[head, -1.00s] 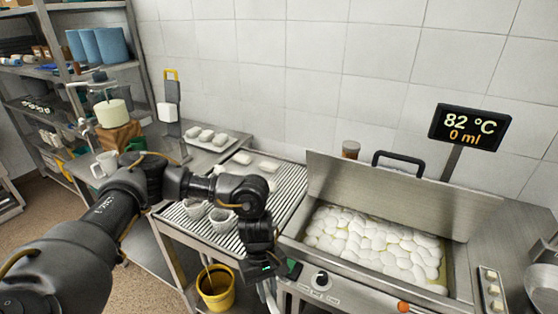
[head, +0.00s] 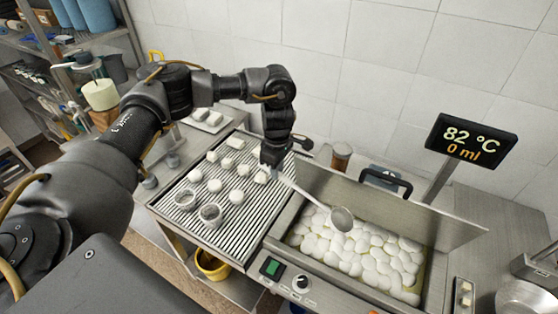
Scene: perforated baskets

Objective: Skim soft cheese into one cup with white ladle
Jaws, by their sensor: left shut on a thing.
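My left gripper (head: 270,160) is shut on the handle of the white ladle (head: 306,194), above the right end of the slatted drain table. The ladle reaches right and down from the gripper. Its round bowl (head: 342,219) is over the left part of the vat; whether it touches the curd is hard to tell. Many white lumps of soft cheese (head: 375,258) float in the vat. Two perforated cups (head: 186,199) and (head: 211,214) stand side by side on the drain table; they look empty. My right gripper is not in view.
The steel vat (head: 282,246) has a raised lid (head: 430,212) behind it. Several white pieces lie on the drain table (head: 232,219). A jar (head: 341,156) stands behind the vat. A display (head: 471,139) reads 82 °C and 0 ml. A yellow bucket (head: 212,265) is below.

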